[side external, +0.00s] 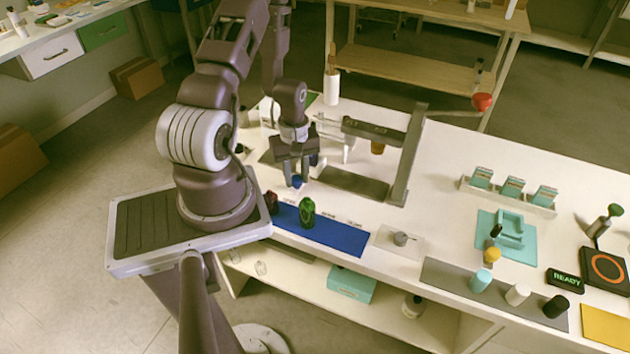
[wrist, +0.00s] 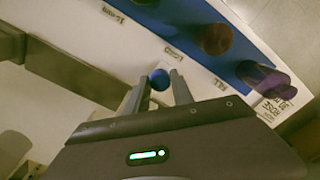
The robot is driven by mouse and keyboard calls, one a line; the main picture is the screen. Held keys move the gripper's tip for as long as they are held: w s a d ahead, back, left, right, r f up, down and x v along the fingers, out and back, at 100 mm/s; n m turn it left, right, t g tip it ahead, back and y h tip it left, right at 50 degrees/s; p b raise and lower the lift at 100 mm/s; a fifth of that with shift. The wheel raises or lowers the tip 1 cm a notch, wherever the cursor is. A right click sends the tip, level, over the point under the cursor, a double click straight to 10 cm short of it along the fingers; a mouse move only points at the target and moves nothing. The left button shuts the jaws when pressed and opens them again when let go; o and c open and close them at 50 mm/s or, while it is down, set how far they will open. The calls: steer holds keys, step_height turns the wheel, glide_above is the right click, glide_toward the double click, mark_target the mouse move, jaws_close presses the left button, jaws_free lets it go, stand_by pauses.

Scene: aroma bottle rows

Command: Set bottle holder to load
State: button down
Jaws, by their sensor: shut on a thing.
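My gripper (side external: 294,178) points down over the white table near the back edge of the blue mat. In the wrist view my gripper (wrist: 158,85) is shut on a small blue round-topped thing (wrist: 160,78); the fingers partly hide it. Its blue top (side external: 297,181) shows low between the fingers in the side view. I cannot tell whether it touches the table. No part is plainly marked as the bottle holder; a teal cradle-like block (side external: 511,228) stands on a teal mat (side external: 527,254) to the right.
A green bottle (side external: 307,212) and a dark red one (side external: 271,202) stand on the blue mat (side external: 343,238). A grey frame (side external: 408,160) rises right of my gripper. Farther right are a READY sign (side external: 566,280), several capped bottles and a card rack (side external: 508,197).

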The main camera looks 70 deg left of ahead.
steer(key=shift+s+a, duration=0.15)
steer(key=shift+a, duration=0.05)
steer(key=c, duration=1.1)
jaws_free()
step_height(320, 180, up, 7)
steer(key=shift+r, duration=0.1)
